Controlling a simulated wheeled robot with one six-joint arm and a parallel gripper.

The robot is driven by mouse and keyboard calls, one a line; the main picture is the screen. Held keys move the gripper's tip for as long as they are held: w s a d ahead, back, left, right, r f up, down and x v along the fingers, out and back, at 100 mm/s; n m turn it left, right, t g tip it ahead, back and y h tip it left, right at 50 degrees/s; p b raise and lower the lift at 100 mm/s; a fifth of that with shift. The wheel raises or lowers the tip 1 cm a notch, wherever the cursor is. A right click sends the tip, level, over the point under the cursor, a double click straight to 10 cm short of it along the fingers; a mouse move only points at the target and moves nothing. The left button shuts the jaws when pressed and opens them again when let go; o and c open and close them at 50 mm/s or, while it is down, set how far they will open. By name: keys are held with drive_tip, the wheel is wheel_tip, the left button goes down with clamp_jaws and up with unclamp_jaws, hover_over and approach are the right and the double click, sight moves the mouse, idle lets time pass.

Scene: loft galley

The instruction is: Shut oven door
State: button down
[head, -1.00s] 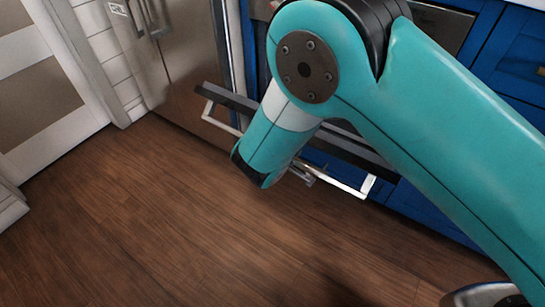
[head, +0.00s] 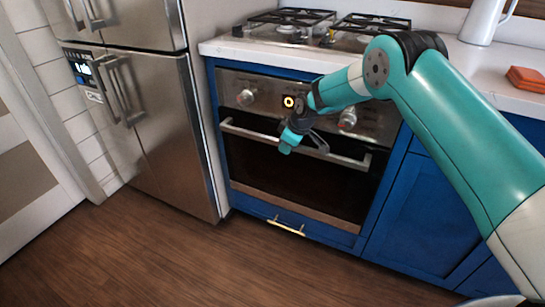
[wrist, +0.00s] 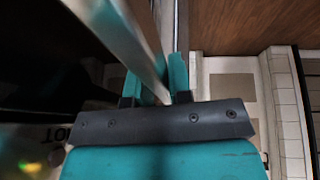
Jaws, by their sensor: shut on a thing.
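The oven door (head: 290,180) has a dark glass front and stands upright in the blue cabinet, at or very near its frame. The head view does not show clearly whether a thin gap is left at its top. Its light metal bar handle (head: 245,131) runs across the upper part of the door. My gripper (head: 289,141) is at the middle of this handle. In the wrist view my gripper's teal fingers (wrist: 156,82) are shut on the handle bar (wrist: 122,37), one on each side of it.
A steel fridge (head: 155,110) stands left of the oven. The control panel (head: 268,95) with knobs is just above the handle. A gas hob (head: 290,25), a white jug (head: 482,20) and an orange block (head: 527,78) are on the counter. The wooden floor (head: 150,260) in front is clear.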

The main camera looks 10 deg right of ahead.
drive_tip(key=shift+w+d+r, duration=0.2)
drive_tip(key=shift+w+d, duration=0.25)
drive_tip(key=shift+w, duration=0.3)
drive_tip(key=shift+w+d, duration=0.1)
drive_tip(key=shift+d, duration=0.05)
drive_tip(key=c, duration=1.1)
unclamp_jaws()
drive_tip(key=v, duration=0.8)
drive_tip(key=p+v, duration=0.1)
drive_tip(key=v, duration=0.8)
drive_tip(key=shift+s+d+p, duration=0.1)
drive_tip(key=shift+s+p, duration=0.2)
